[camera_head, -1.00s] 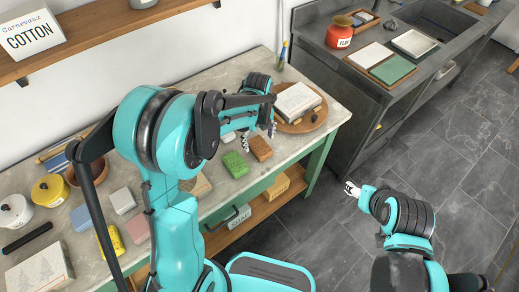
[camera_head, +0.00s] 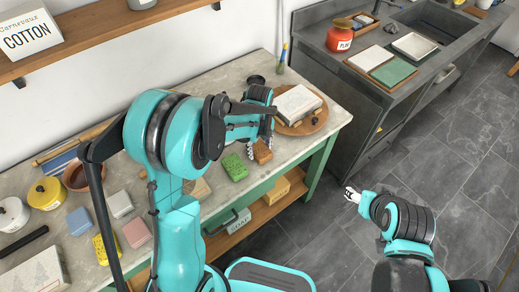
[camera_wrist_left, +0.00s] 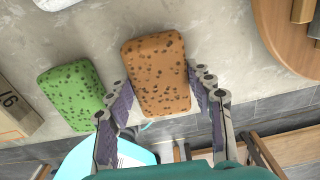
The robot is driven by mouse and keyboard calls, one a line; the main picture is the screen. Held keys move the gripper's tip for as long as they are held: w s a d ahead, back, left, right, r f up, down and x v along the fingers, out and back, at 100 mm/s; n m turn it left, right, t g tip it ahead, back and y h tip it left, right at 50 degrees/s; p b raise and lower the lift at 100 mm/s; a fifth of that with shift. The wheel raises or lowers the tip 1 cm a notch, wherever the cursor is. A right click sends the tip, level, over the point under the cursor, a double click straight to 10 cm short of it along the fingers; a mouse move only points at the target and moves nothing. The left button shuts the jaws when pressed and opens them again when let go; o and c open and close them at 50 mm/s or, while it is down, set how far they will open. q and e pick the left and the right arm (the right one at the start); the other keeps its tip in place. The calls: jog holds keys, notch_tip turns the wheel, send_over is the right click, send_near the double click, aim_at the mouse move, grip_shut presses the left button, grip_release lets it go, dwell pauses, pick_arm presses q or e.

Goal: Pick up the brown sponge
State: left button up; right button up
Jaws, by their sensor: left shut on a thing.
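The brown sponge (camera_head: 262,152) with dark speckles is near the front edge of the worktable in the head view. In the left wrist view the sponge (camera_wrist_left: 158,75) lies between the two fingers of my left gripper (camera_wrist_left: 165,105), which is shut on it. In the head view my left gripper (camera_head: 262,140) comes down over the sponge. Whether the sponge is clear of the tabletop is hard to tell. My right gripper (camera_head: 352,194) is over the floor, away from the table; its fingers are too small to judge.
A green sponge (camera_head: 234,167) lies just left of the brown one and shows beside it in the left wrist view (camera_wrist_left: 75,93). A round wooden board (camera_head: 312,124) with a pale block is at the right. Several other blocks and pots stand on the left.

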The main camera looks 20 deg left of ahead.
aim_at(259, 148)
pick_arm(q)
notch_tip(259, 148, up, 5)
jog(key=shift+f+p, duration=0.2)
jog(key=shift+p, duration=0.75)
jog(key=s+d+r+p, duration=0.3)
jog(key=s+d+r, duration=0.3)
jog(key=s+d, duration=0.2)
jog(key=shift+d+r, duration=0.2)
jog(key=shift+d, duration=0.05)
